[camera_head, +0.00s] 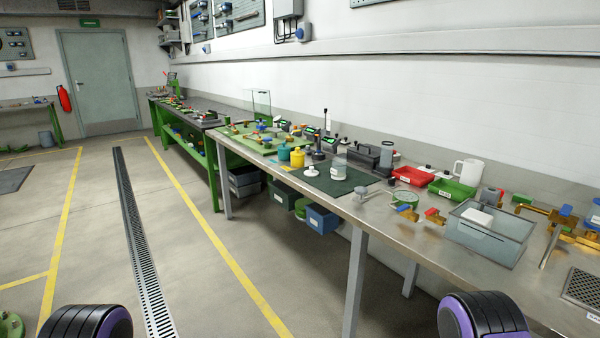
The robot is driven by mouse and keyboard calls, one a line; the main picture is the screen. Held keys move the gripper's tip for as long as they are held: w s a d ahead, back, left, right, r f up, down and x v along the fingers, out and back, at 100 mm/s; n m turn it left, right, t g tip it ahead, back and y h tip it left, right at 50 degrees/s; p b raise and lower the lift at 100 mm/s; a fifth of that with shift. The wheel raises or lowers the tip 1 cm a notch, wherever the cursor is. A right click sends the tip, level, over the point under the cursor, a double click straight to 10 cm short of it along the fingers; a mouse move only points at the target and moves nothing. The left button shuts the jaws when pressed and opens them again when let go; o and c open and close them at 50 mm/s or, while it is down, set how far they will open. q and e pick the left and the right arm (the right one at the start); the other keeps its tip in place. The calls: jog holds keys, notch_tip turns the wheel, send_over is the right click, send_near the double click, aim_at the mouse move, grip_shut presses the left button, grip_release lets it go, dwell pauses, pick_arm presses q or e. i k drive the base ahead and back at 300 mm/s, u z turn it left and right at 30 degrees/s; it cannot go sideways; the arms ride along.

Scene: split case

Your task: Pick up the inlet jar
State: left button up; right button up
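A small clear jar (338,169) with a pale label stands upright on the dark green mat (318,183) on the steel bench. To its left stand a yellow container (297,158) and a teal container (283,152). The labels are too small to read, so I cannot tell for certain which one is the inlet jar. Neither of my grippers is in view. Only rounded black and purple parts of my arms show at the bottom left and bottom right, well apart from the jar.
The steel bench (375,212) runs along the right wall. A red bin (410,175), a green bin (452,189), a white jug (467,171) and a clear tank (489,236) stand right of the mat. Blue bins (322,219) sit below. The floor (225,270) before the bench is clear.

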aim_at(339, 168)
jog(key=u, duration=0.7)
jog(key=i, duration=1.3)
jog(key=z, duration=0.55)
